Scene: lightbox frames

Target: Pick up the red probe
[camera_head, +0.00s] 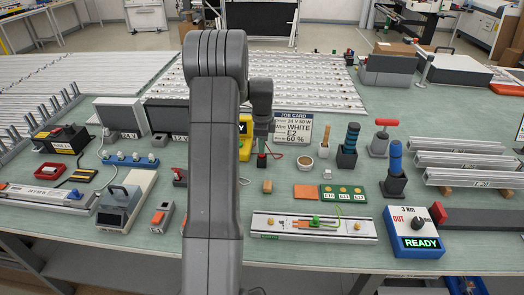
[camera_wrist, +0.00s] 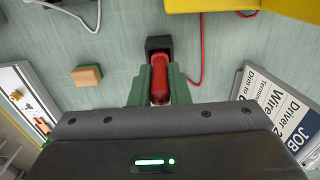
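The red probe (camera_wrist: 160,82) stands between the two green fingers of my gripper (camera_wrist: 160,92) in the wrist view. The fingers lie close along both its sides, and the gripper looks shut on it. The probe's far end is at a black block-like holder (camera_wrist: 158,44); whether it is still seated there is hard to tell. In the head view my gripper (camera_head: 262,128) points down over the bench behind my arm. A small red part of the probe (camera_head: 262,160) shows beneath it.
A yellow instrument (camera_head: 245,138) stands close to my gripper, with a red cable (camera_wrist: 202,50) beside the probe. The job card (camera_head: 293,128) stands just right. My arm hides part of the bench.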

